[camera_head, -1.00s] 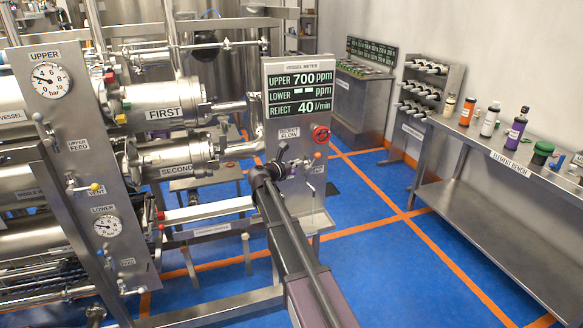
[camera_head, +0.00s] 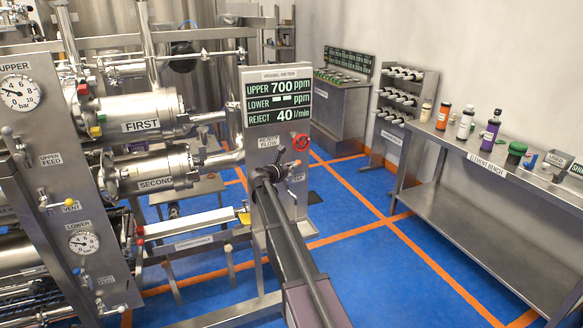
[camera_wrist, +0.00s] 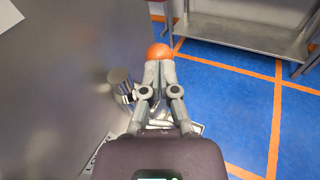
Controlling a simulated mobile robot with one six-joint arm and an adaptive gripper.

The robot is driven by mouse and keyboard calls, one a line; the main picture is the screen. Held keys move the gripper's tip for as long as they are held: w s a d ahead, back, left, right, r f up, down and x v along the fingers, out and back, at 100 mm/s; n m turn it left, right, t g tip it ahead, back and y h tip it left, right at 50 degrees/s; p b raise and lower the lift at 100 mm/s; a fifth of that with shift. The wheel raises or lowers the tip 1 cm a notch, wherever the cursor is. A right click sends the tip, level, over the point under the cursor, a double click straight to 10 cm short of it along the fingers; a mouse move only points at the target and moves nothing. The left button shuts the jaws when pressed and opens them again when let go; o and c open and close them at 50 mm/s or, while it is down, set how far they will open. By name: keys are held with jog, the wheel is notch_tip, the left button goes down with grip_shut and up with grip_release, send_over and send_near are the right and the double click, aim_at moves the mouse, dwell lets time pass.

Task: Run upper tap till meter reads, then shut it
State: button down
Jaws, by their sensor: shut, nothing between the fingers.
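The vessel meter (camera_head: 277,95) in the head view reads UPPER 700 ppm, LOWER dashes, REJECT 40 l/min. My gripper (camera_head: 286,165) is at the panel below it, under the reject flow label. In the wrist view my gripper (camera_wrist: 160,70) has its fingers together, with nothing between them. An orange ball knob (camera_wrist: 158,52) shows just beyond the fingertips; I cannot tell whether they touch it. A steel cylindrical fitting (camera_wrist: 122,84) stands left of the fingers. My arm hides part of the panel, and I cannot read a tap label there.
A red reject flow handwheel (camera_head: 300,142) sits just above my gripper. The upper gauge (camera_head: 19,93) and lower gauge (camera_head: 84,242) are on the left panel. An element bench (camera_head: 480,160) with bottles stands right. Blue floor (camera_head: 375,250) between is open.

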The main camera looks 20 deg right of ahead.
jog(key=shift+w+d+f, duration=0.1)
jog(key=shift+w+d, duration=0.1)
jog(key=shift+d, duration=0.35)
jog(key=shift+a, duration=0.1)
jog(key=r+p+v, duration=0.1)
jog(key=p+v, duration=0.1)
jog(key=v, duration=0.4)
jog(key=r+p+v, duration=0.1)
jog(key=p+v, duration=0.1)
jog(key=v, duration=0.5)
jog(key=shift+s+r, duration=0.3)
jog(key=shift+r, duration=0.15)
jog(key=w+d+f+n+t+y+b, duration=0.1)
jog(key=d+f+n+t+y+b, duration=0.1)
jog(key=d+n+t+y+b, duration=0.3)
jog(key=d+f+n+t+b, duration=0.1)
jog(key=d+f+n+t, duration=0.15)
jog(key=d, duration=0.45)
jog(key=s+d+f+n+t+y+b, duration=0.1)
jog(key=s+d+f+n+y+b, duration=0.3)
jog(key=n+y, duration=0.5)
notch_tip(320, 180, down, 3)
jog(key=shift+s+d+r+y+b, duration=0.1)
jog(key=shift+s+d+y+b, duration=0.2)
jog(key=shift+s+b, duration=0.8)
